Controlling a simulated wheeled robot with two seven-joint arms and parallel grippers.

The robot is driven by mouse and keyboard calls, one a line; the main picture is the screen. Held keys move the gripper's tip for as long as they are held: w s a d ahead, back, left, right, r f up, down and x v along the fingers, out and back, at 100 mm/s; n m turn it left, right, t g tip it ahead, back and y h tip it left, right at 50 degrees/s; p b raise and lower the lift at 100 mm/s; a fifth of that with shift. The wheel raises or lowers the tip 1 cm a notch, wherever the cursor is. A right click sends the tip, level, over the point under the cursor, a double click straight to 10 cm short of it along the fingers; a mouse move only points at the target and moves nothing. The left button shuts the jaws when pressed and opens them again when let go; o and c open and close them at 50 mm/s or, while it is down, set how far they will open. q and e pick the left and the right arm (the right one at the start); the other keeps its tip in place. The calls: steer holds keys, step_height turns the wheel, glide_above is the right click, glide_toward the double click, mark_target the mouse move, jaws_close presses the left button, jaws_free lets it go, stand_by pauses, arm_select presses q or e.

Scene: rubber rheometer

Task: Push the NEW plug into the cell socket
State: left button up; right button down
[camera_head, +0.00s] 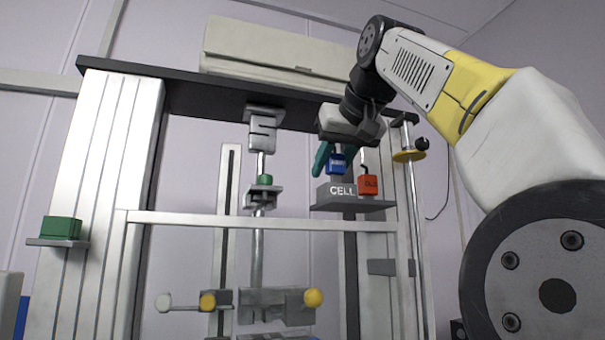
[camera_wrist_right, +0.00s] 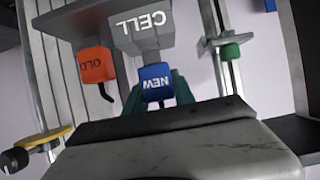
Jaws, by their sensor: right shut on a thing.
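The blue NEW plug (camera_head: 337,163) is between the green fingers of my right gripper (camera_head: 335,160), at the top of the grey CELL socket block (camera_head: 337,192). In the right wrist view the NEW plug (camera_wrist_right: 155,82) sits against the CELL block (camera_wrist_right: 143,32), with the gripper's green fingers (camera_wrist_right: 157,92) on both sides of it. How deep the plug sits in the socket is hidden. The orange OLD plug (camera_head: 368,184) stands beside the block with a short dark cable; it also shows in the right wrist view (camera_wrist_right: 97,66). My left gripper is not in view.
The CELL block and OLD plug are on a grey shelf (camera_head: 377,204) of the rheometer frame. A vertical rod with a yellow disc (camera_head: 408,156) stands close on the right. A load column with a green part (camera_head: 265,180) is to the left. A green block (camera_head: 61,228) sits far left.

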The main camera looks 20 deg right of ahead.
steer(key=shift+f, duration=0.95)
steer(key=c, duration=1)
jaws_free()
steer(key=shift+o, duration=0.2)
step_height(320, 180, up, 5)
steer(key=shift+f, duration=0.1)
